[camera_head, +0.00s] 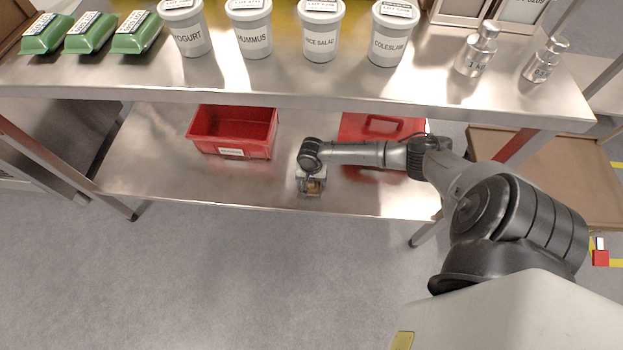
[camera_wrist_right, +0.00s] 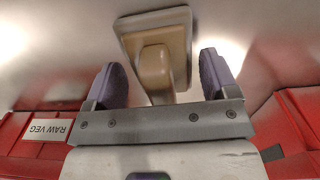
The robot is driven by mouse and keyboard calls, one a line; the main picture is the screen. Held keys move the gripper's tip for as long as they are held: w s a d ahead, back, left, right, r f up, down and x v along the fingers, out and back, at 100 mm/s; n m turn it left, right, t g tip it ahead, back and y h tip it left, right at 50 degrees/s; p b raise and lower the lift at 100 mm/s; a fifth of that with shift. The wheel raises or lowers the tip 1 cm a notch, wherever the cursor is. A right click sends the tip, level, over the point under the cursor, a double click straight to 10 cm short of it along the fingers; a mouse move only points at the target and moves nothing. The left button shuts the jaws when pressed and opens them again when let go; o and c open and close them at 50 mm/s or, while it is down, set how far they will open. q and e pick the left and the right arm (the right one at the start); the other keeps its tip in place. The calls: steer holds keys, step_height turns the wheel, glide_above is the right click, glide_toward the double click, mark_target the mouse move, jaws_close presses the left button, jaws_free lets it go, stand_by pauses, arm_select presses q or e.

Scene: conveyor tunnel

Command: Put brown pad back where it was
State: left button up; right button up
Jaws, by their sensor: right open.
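The brown pad (camera_wrist_right: 134,43) is a tan rectangular plate with a raised rounded handle, seen in the right wrist view ahead of my right gripper (camera_wrist_right: 163,78). The gripper is open, with one dark finger on each side of the handle and a gap to both; no grip shows. In the head view my right gripper (camera_head: 311,184) is low over the metal lower shelf (camera_head: 250,182), near its front edge. A small brown patch of the pad (camera_head: 315,187) shows there, mostly hidden by the gripper. My left gripper is not in view.
The shelf between bin and container is narrow.

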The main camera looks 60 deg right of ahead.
steer(key=shift+r, duration=0.1)
steer(key=shift+r+p, duration=0.55)
steer(key=shift+r, duration=0.25)
step_height(320, 180, up, 3)
steer(key=shift+a+p, duration=0.15)
steer(key=shift+p, duration=1.05)
steer(key=shift+s+a+r+n, duration=0.1)
steer(key=shift+s+a+n, duration=0.1)
steer(key=shift+a, duration=0.15)
steer(key=shift+s+a+r+n, duration=0.1)
steer(key=shift+a+n, duration=0.1)
steer(key=shift+a, duration=0.15)
steer(key=s+a+r+n+t+y, duration=0.1)
steer(key=s+a+n, duration=0.35)
steer(key=a, duration=0.55)
steer(key=s+a+r+n+y, duration=0.1)
steer(key=s+a+n, duration=0.35)
steer(key=a, duration=0.55)
steer(key=s+a+r+n+t+h, duration=0.1)
steer(key=s+a+r+n+t, duration=0.1)
steer(key=s+r+n, duration=0.3)
steer(key=s+r, duration=0.3)
steer(key=r, duration=0.3)
steer(key=shift+s+a+r+n+t+h, duration=0.25)
steer(key=shift+a+n+t+h, duration=0.05)
steer(key=shift+h, duration=0.1)
